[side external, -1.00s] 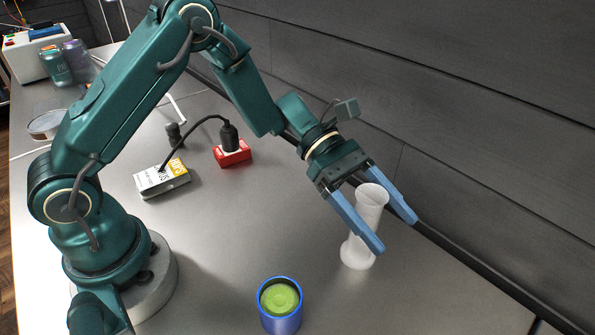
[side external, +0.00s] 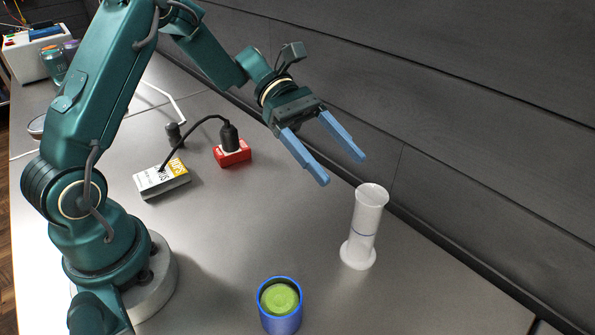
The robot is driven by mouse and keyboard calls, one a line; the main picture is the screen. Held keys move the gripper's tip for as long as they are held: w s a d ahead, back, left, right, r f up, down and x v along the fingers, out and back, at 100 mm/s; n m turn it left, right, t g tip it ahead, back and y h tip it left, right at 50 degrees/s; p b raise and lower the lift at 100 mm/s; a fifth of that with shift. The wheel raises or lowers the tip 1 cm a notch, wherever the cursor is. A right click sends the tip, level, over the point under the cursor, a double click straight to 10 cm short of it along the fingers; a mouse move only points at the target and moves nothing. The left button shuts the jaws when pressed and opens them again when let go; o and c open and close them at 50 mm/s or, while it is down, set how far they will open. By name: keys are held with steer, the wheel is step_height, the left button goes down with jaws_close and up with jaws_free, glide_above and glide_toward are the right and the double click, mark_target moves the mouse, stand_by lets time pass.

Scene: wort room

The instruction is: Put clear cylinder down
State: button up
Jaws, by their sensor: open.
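The clear cylinder (side external: 366,222) looks whitish and translucent, with a dark line around its middle. It stands upright on its round foot on the grey bench (side external: 430,285), right of the middle in the side view. My gripper (side external: 341,170) has two blue fingers. They are open and empty, up and to the left of the cylinder, apart from it.
A blue cup (side external: 281,314) with green contents stands at the front. A red box (side external: 233,153) and a white-yellow box (side external: 162,180) sit further back, with a black cable and plug by them. A dark wall (side external: 450,120) runs behind the bench.

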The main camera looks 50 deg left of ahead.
steer(key=s+a+r+m+t+y, duration=0.1)
steer(key=s+a+m+t+y, duration=0.1)
steer(key=s+m+y, duration=0.4)
steer(key=s+a+r+m+t+y, duration=0.1)
steer(key=s+a+m+t+y, duration=0.2)
steer(key=m, duration=0.9)
steer(key=s+a+y, duration=0.2)
steer(key=s+y, duration=0.2)
steer(key=s, duration=0.2)
steer(key=shift+a+r+t, duration=0.2)
steer(key=shift+r+t, duration=0.1)
steer(key=shift+r, duration=0.1)
steer(key=shift+o, duration=0.4)
steer(key=shift+s, duration=0.1)
